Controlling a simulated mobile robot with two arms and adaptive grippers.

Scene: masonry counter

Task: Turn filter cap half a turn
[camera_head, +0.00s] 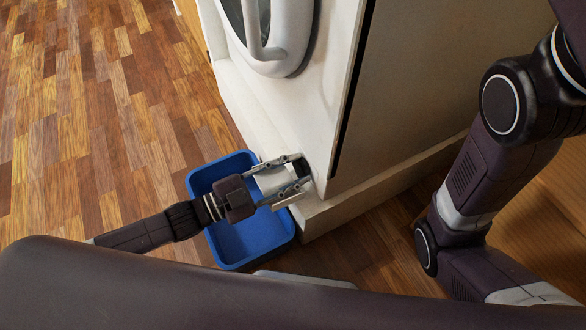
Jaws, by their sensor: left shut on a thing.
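The filter cap (302,170) shows as a small dark part low on the front of the white machine (285,110), near its corner. My left gripper (297,175) reaches in from the left at the cap, with one finger on each side, and is shut on it. The fingers hide much of the cap, so its turn angle cannot be told. My right gripper is out of view; only my right arm shows at the right.
A blue bin (224,255) stands on the wooden floor (90,110) under my left gripper, against the white base. The machine's round door with a grey handle (262,50) is above. Open floor lies to the left.

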